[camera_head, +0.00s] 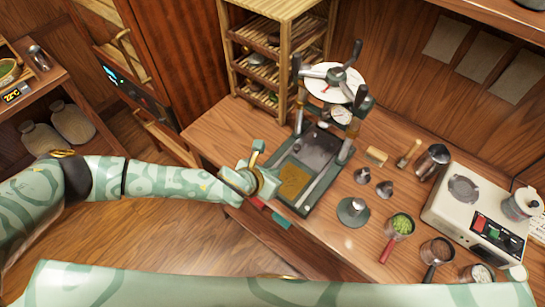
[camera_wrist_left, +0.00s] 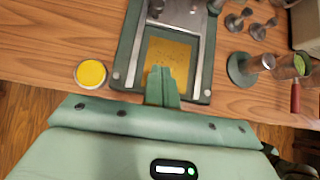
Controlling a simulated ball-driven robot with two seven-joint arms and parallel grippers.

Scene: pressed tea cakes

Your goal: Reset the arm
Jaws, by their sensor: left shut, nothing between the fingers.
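My left arm reaches in from the left in the head view. Its gripper (camera_head: 258,181) is at the front left corner of the press. In the left wrist view my left gripper (camera_wrist_left: 162,76) is shut and empty, its fingertips over the near edge of the brass plate (camera_wrist_left: 168,52). Whether they touch it I cannot tell. The press (camera_head: 323,165) has a dark green base, metal rails, a round white dial and a handled top. My right gripper is out of view; a pale green arm link of mine crosses the bottom of the head view.
A round yellow-topped tin (camera_wrist_left: 90,73) stands left of the press. On the table (camera_head: 225,125) to the right are a tamper (camera_head: 353,210), a red-handled cup of green leaves (camera_head: 400,226), other cups and a white burner unit (camera_head: 465,205). A slatted wooden rack (camera_head: 268,58) stands behind.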

